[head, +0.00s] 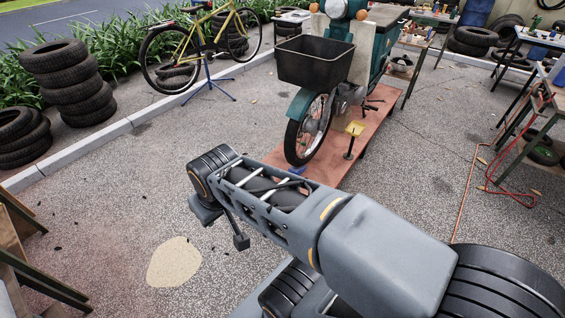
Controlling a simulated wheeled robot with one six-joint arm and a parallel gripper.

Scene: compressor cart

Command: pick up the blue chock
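A small blue piece (297,170), which looks like the blue chock, shows on the reddish board by the front wheel of the teal moped. My forearm hides its lower part, so its full shape cannot be told. My gripper (224,227) hangs at the end of my arm, left of the blue piece and nearer to me, over the paved ground. Its two dark fingers are spread apart, with nothing seen between them. The gripper and the blue piece are clearly apart.
The moped (325,75) with a black basket stands on the reddish board (372,130). Tyre stacks (70,82) and a bicycle stand at left, workbenches at right. A pale patch (174,262) marks open pavement.

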